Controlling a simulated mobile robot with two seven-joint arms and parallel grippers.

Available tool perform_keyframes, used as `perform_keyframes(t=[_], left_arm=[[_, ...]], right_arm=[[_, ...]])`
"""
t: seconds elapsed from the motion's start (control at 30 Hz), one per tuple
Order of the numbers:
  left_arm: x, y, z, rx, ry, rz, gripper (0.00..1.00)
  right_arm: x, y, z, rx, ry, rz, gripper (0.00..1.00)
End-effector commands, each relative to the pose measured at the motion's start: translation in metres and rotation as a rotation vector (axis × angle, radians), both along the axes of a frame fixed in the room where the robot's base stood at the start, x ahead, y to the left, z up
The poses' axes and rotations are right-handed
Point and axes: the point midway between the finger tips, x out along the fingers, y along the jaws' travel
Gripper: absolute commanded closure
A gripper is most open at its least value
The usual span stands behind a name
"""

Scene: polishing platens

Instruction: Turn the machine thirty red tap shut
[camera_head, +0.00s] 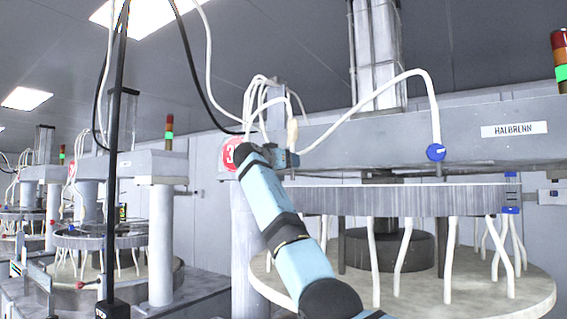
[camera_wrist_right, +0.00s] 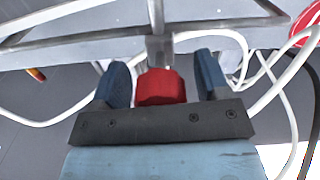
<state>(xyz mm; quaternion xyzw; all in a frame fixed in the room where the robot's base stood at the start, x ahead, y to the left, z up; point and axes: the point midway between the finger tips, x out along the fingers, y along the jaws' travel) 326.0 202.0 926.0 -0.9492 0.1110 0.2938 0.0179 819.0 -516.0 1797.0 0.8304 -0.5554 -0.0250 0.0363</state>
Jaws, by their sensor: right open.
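The red tap (camera_wrist_right: 160,88) shows in the right wrist view as a faceted red knob under a grey metal pipe fitting. My right gripper (camera_wrist_right: 160,66) is open around it, with one dark blue finger on each side. A gap shows between each finger and the knob. In the head view my right arm reaches up from the bottom, and its gripper (camera_head: 288,159) is beside a red round sign (camera_head: 232,152) with a partly covered number starting with 3. The red tap is hidden there. My left gripper is not in view.
White hoses (camera_head: 355,112) loop around the gripper and across the beam (camera_head: 390,138). A blue tap (camera_head: 436,152) sits farther right on a pipe. Below is a large round platen (camera_head: 520,285) with several white tubes above it. Another machine (camera_head: 160,240) stands at left.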

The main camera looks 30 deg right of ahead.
Motion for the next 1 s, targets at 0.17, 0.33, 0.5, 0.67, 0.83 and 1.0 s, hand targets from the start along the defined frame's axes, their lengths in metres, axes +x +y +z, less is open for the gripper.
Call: perform_keyframes(t=[0.17,0.33,0.5,0.67,0.83,1.0], left_arm=[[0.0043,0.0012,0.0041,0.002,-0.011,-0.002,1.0],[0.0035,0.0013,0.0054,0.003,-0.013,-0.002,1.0],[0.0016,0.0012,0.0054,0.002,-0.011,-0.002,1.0],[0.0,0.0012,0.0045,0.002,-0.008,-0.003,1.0],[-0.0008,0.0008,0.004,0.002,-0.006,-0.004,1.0],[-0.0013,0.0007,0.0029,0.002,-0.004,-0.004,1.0]], right_arm=[[-0.0001,0.0005,0.0003,0.0,0.0,0.0,0.68],[-0.0001,0.0007,0.0004,-0.001,0.0,0.001,0.81],[-0.0001,0.0008,0.0005,-0.008,0.016,0.001,0.81],[0.0,0.0008,0.0009,-0.031,0.07,0.0,0.8],[-0.0001,0.001,0.0013,-0.076,0.175,0.001,0.8],[0.0001,0.0011,0.0015,-0.134,0.317,0.002,0.8]])
